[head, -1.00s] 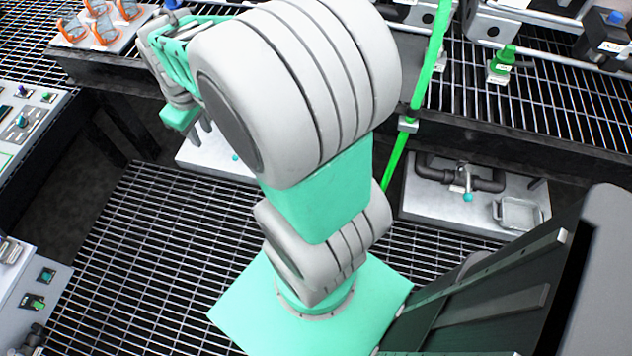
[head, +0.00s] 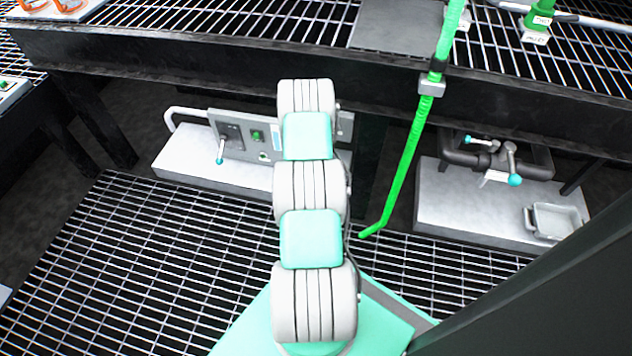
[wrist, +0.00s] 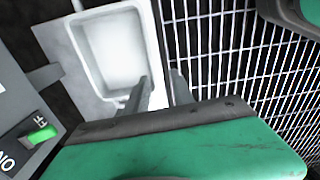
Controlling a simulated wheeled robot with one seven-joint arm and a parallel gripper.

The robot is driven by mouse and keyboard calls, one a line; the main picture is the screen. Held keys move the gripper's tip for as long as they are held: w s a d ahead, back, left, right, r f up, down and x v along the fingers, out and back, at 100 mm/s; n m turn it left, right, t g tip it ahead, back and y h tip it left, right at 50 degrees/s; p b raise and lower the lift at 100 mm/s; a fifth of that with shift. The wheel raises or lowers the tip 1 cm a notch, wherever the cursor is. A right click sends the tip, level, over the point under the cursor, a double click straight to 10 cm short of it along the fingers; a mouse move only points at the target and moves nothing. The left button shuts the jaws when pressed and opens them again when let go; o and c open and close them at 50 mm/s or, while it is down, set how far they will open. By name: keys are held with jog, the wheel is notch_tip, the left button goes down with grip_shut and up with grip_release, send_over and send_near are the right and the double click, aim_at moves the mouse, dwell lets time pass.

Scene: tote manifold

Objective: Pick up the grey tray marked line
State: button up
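A shallow grey tray (head: 553,220) sits at the right end of a light slab at the right of the head view. The wrist view shows a pale, empty, rectangular tray (wrist: 105,50) on a light plate; I cannot tell whether it is the same one. No "line" marking is readable on either. My gripper (wrist: 161,80) shows in the wrist view with its two grey fingers apart and nothing seen between them. The fingers overlap the tray's lower right corner in the picture; contact cannot be told. The gripper is hidden in the head view.
A grey panel (head: 236,130) with a teal-tipped lever and green switch stands behind my arm. A bent green pipe (head: 407,165) hangs right of it. Dark pipework with teal-tipped handles (head: 490,158) sits beside the tray. A black beam (head: 220,62) crosses above; the grating (head: 150,250) is clear.

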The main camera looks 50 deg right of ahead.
jog(key=s+d, duration=0.1)
jog(key=d, duration=0.1)
jog(key=shift+s+d+f+m, duration=0.35)
jog(key=shift+m, duration=0.05)
notch_tip(320, 180, down, 8)
jog(key=b, duration=0.3)
jog(key=shift+a+b, duration=0.1)
jog(key=shift+b, duration=0.2)
jog(key=shift+c, duration=0.3)
grip_shut()
dwell(0.7)
